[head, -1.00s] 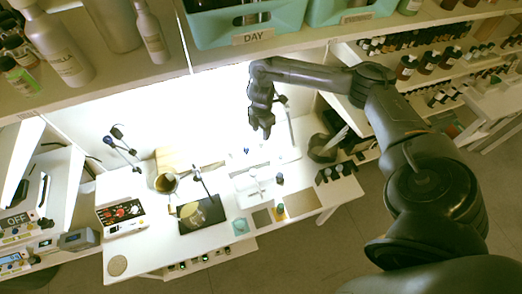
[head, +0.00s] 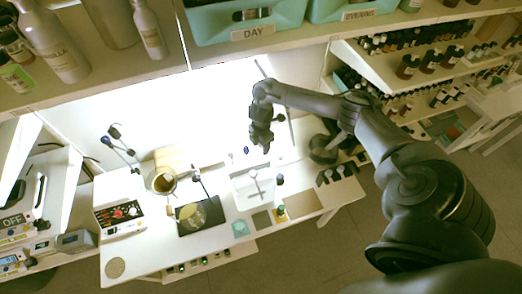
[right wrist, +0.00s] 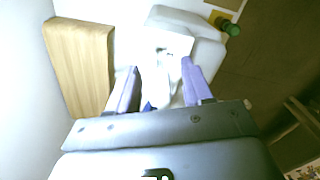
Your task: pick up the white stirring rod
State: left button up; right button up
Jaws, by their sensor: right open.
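My right gripper (head: 266,146) hangs over the back of the white worktable in the head view. In the right wrist view its two purple-grey fingers (right wrist: 160,66) stand apart, with bright white surface between them. I cannot make out the white stirring rod for sure against the overexposed white. A pale cross-shaped thing (head: 256,186) shows in the white tray in front of my right gripper, but I cannot tell what it is. My left gripper is not in view.
A black plate (head: 184,226) with a round vessel, a tan-filled pot (head: 164,183) and a control box (head: 120,217) stand left on the table. Small dark bottles (head: 338,173) stand at right. A wooden block (right wrist: 82,60) shows in the right wrist view. A shelf overhangs the back.

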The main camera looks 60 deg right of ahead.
jog(key=shift+f, duration=0.2)
grip_shut()
jog(key=shift+r, duration=0.2)
